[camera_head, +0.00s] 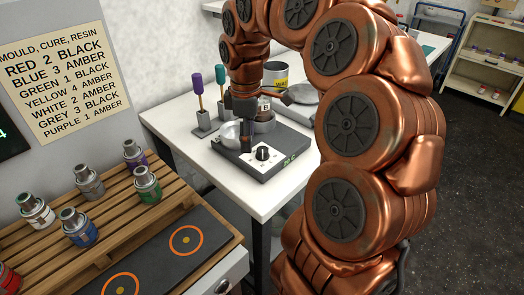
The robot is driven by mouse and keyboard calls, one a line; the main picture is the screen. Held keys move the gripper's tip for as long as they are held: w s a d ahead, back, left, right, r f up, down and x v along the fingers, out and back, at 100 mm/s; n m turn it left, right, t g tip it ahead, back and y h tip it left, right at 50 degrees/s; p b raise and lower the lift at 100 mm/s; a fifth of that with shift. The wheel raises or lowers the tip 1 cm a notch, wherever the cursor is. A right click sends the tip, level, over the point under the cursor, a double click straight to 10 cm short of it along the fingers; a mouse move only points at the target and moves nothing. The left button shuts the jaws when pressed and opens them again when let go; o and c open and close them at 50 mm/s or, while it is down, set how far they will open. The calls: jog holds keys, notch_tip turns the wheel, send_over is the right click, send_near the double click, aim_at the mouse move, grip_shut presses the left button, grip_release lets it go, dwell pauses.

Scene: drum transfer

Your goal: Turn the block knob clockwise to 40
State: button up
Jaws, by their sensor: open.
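The black block knob (263,153) sits on a white dial panel (259,157) at the front of a grey device (290,150) on the white table. The dial marks are too small to read. My gripper (247,146) points down just left of and behind the knob. It is open, and its dark finger looks close to the panel's back left corner. I cannot tell whether it touches anything. A silver bowl (229,134) and a cup marked B (264,118) stand on the device beside and behind the gripper.
Purple-handled (196,88) and teal-handled (221,80) tools stand upright at left. A yellow-labelled pot (276,75) is behind. A wooden rack (110,225) with several capped bottles is at front left. A wall sign (62,80) lists mould, cure and resin. My arm covers the right side.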

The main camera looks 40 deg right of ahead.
send_over(263, 149)
jog(key=shift+a+f+n, duration=0.4)
jog(key=shift+f, duration=0.15)
jog(key=shift+d+f, duration=0.2)
jog(key=shift+d, duration=0.2)
jog(key=shift+f+p, duration=0.35)
jog(key=shift+f, duration=3.35)
jog(key=shift+c, duration=0.3)
jog(key=c, duration=1.1)
